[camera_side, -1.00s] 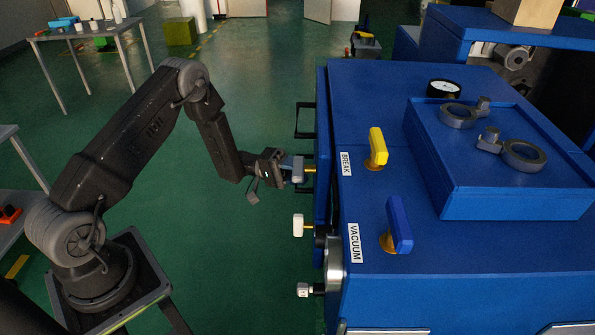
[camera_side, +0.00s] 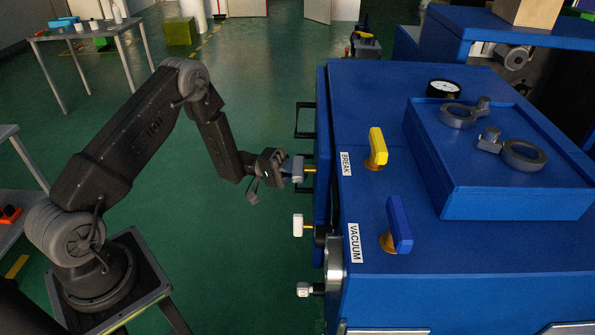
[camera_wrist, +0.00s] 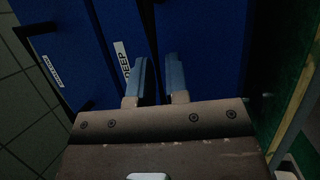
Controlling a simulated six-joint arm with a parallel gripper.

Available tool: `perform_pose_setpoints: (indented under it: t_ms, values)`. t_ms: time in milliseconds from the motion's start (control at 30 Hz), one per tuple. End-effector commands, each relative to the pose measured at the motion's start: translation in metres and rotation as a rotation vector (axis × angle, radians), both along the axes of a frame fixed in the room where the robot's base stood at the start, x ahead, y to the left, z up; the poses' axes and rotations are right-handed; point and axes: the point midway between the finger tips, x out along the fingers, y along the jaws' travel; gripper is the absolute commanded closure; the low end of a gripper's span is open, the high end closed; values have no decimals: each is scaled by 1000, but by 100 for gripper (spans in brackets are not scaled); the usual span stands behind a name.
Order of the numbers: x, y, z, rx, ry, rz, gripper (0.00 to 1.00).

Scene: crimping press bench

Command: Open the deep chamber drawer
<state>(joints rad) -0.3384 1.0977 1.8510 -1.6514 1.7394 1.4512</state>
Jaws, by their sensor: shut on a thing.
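The blue front of the deep chamber drawer (camera_wrist: 116,22) shows in the wrist view, with a white DEEP label (camera_wrist: 122,62) on it. A dark upright handle bar (camera_wrist: 150,38) stands to the right of the label. My gripper (camera_wrist: 160,72) reaches up with its two blue-grey fingers either side of this bar, shut on it; the exact contact is dark. In the side view my gripper (camera_side: 299,169) is at the left face of the blue machine (camera_side: 367,88), which hides most of the drawer front. I see no clear gap showing the drawer pulled out.
Another black handle (camera_wrist: 30,45) is at left in the wrist view. In the side view, a black handle (camera_side: 303,120) sticks out above my gripper, and white knobs (camera_side: 298,225) (camera_side: 303,290) below it. The green floor (camera_side: 230,240) left of the machine is clear.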

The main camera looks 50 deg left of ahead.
Motion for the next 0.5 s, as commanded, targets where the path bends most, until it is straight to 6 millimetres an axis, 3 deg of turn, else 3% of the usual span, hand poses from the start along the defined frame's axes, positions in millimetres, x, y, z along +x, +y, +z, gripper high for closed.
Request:
perform_pose_setpoints:
  t_ms: [267, 500]
  values:
    - [-14, 15, 0, 0, 2, 5, 100]
    - [-50, 53, 0, -1, 1, 10, 100]
